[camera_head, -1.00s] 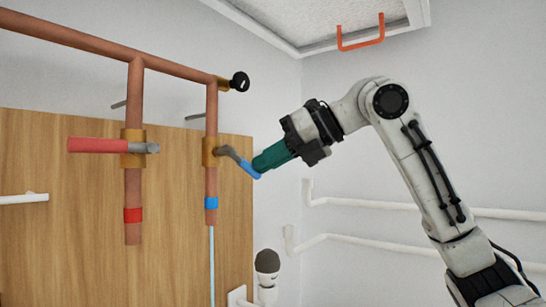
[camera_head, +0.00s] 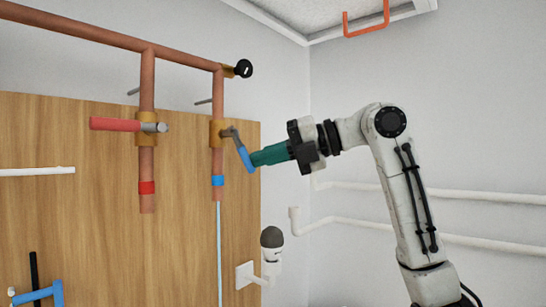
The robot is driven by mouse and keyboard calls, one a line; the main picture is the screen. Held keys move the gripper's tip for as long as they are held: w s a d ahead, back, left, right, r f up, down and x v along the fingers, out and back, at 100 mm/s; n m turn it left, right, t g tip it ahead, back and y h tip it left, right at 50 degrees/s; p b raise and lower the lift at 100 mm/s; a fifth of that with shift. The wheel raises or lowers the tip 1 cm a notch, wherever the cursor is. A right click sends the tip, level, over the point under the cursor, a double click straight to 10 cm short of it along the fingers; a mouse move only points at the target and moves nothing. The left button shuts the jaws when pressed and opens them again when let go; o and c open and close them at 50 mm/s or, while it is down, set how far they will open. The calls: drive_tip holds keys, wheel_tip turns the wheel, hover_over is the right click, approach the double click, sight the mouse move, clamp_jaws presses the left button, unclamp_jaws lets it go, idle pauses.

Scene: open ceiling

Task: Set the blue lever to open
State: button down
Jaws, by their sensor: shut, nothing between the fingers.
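The blue lever (camera_head: 244,157) is on the brass valve (camera_head: 217,133) of the right copper pipe. It slopes down to the right, away from the pipe, with a grey upper part and a blue grip. A thin pale blue stream or rod (camera_head: 219,250) runs straight down below the pipe's end. My gripper (camera_head: 254,158) has green fingers, is shut and empty, and its tips are at the right side of the blue grip. Whether they touch it I cannot tell.
A red lever (camera_head: 115,125) sits horizontal on the left pipe's valve. A black round knob (camera_head: 243,68) is above the blue lever. A dark-topped white fixture (camera_head: 271,240) stands below my gripper. An orange handle (camera_head: 365,22) hangs from the ceiling. A wooden board (camera_head: 90,230) is behind the pipes.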

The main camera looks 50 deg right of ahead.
drive_tip(key=a+f+m+y+b, duration=0.1)
drive_tip(key=b, duration=0.1)
drive_tip(key=a+f+m+t+y+b, duration=0.1)
drive_tip(key=m+b, duration=0.1)
drive_tip(key=shift+a, duration=0.6)
idle(0.5)
